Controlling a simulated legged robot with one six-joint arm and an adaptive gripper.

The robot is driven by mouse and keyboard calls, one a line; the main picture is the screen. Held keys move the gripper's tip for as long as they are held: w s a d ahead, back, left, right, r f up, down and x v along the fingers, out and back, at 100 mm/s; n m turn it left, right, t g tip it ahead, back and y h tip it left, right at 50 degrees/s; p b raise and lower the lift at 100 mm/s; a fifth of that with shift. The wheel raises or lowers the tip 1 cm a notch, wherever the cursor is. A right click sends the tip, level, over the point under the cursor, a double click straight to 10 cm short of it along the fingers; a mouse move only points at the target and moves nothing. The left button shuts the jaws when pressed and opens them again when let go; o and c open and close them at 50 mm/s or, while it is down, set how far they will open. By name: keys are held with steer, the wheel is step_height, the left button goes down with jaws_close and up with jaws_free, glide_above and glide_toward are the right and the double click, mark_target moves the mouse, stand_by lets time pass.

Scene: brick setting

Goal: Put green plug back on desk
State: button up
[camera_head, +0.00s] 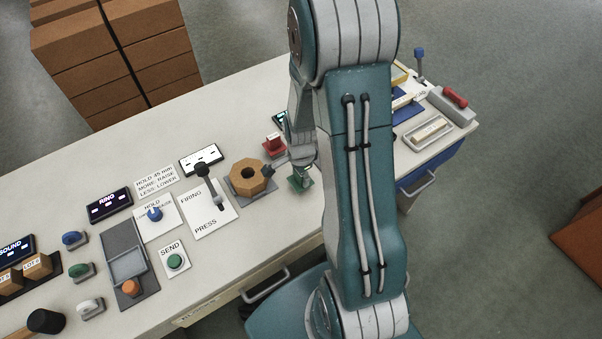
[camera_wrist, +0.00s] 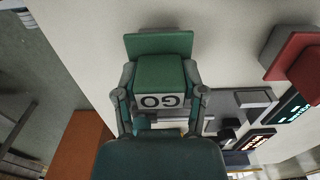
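The green plug is a green block with a wider green plate at one end and a white "GO" label; it shows in the wrist view (camera_wrist: 158,72) between the two fingers of my gripper (camera_wrist: 160,98). The fingers press on both its sides. In the head view the green plug (camera_head: 300,184) is under my gripper (camera_head: 303,168), over the desk (camera_head: 235,110) close to its front edge. My forearm hides part of it. I cannot tell whether the plug touches the desktop.
A red plug (camera_head: 273,144) and an octagonal wooden piece (camera_head: 249,177) stand on the desk left of my gripper. A firing press panel (camera_head: 205,222), a send button (camera_head: 175,262) and small displays lie further left. A tray (camera_head: 432,133) is at the right.

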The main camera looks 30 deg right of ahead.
steer(key=o, duration=0.4)
steer(key=shift+d, duration=0.1)
steer(key=shift+r, duration=0.1)
step_height(320, 180, up, 12)
step_height(320, 180, up, 5)
steer(key=s+a+n+t, duration=0.1)
steer(key=a+n, duration=0.2)
step_height(320, 180, up, 7)
steer(key=n+t, duration=0.2)
steer(key=n, duration=0.4)
glide_above(295, 187)
steer(key=s+a, duration=0.3)
steer(key=a, duration=0.1)
steer(key=shift+s+a+r+n+t, duration=0.45)
steer(key=shift+s+a+r+n, duration=0.25)
steer(key=shift+s+r+n, duration=0.6)
steer(key=shift+s+a+r+n+t, duration=0.4)
steer(key=shift+s+a+r+n, duration=0.4)
steer(key=shift+s+n, duration=0.75)
steer(key=shift+s+a+r+n+t, duration=0.45)
steer(key=shift+s+a+r+n, duration=0.2)
steer(key=shift+s+r+n, duration=0.65)
